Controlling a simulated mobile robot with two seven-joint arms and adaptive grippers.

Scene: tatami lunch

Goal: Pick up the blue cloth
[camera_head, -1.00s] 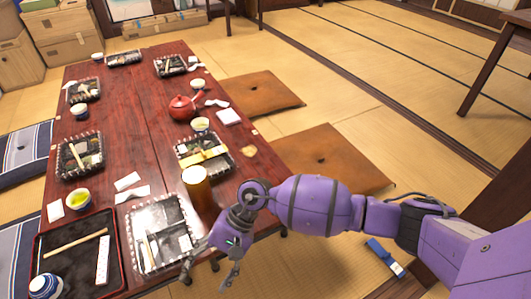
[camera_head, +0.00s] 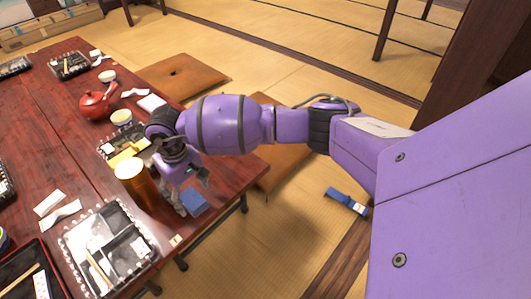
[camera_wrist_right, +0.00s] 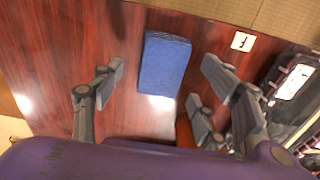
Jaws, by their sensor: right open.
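The blue cloth (camera_head: 194,202) lies folded flat on the red-brown table, close to its right edge. In the right wrist view the cloth (camera_wrist_right: 166,65) is a dark blue rectangle lying ahead of and between the spread fingers. My right gripper (camera_head: 192,190) is just above the cloth, pointing down, and hides part of it in the head view. In the right wrist view the gripper (camera_wrist_right: 160,85) is open and empty, with fingers on both sides of the cloth. My left gripper is not in view.
An amber cup (camera_head: 143,190) stands just left of the gripper. A black tray (camera_head: 108,243) lies in front of it, and a red teapot (camera_head: 98,101) stands farther back. A blue-and-white object (camera_head: 347,201) lies on the tatami. Brown cushions (camera_head: 178,76) lie beside the table.

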